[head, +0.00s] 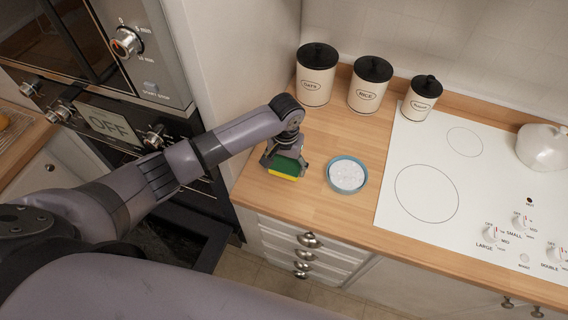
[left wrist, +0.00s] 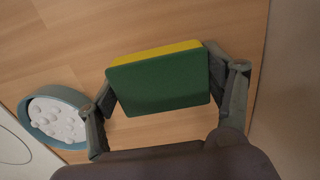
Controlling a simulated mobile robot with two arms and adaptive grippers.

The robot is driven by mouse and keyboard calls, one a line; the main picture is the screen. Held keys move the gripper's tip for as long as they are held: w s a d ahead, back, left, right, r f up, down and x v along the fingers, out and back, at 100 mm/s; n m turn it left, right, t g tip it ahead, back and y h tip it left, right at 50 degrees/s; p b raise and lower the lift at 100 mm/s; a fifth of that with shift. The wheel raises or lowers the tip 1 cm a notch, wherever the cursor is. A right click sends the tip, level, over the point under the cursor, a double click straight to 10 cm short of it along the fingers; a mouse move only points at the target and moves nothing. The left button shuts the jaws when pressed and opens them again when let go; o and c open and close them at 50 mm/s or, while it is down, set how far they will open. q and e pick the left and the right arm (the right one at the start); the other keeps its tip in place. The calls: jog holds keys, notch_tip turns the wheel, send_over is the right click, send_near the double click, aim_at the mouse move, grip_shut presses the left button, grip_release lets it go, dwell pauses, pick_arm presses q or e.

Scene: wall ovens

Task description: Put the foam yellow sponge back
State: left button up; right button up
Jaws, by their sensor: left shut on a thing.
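The foam sponge (head: 286,168) is green on one face and yellow on the other. My left gripper (head: 285,161) is shut on it, just above or at the wooden counter near its front edge. In the left wrist view the sponge (left wrist: 158,80) sits between the two fingers of my left gripper (left wrist: 165,82), green face toward the camera. Whether the sponge touches the counter I cannot tell. A round blue dish (head: 346,188) with a white bumpy inside stands right of the sponge; it also shows in the left wrist view (left wrist: 84,99). My right gripper is not in view.
Three white canisters with black lids (head: 316,86) stand along the back of the counter. A white hob (head: 440,150) lies to the right. Wall ovens (head: 108,122) and a tall side panel (head: 222,60) bound the left. Bare counter (head: 330,130) lies behind the dish.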

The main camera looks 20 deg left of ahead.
pick_arm(q)
notch_tip(320, 180, down, 2)
jog(key=shift+w+f+b, duration=0.1)
jog(key=shift+b, duration=0.25)
jog(key=shift+w+a+f, duration=0.1)
jog(key=shift+w+f, duration=0.05)
jog(key=shift+w, duration=0.05)
jog(key=shift+w+a, duration=0.1)
jog(key=shift+s, duration=0.25)
jog(key=o, duration=1)
jog(key=shift+w, duration=0.1)
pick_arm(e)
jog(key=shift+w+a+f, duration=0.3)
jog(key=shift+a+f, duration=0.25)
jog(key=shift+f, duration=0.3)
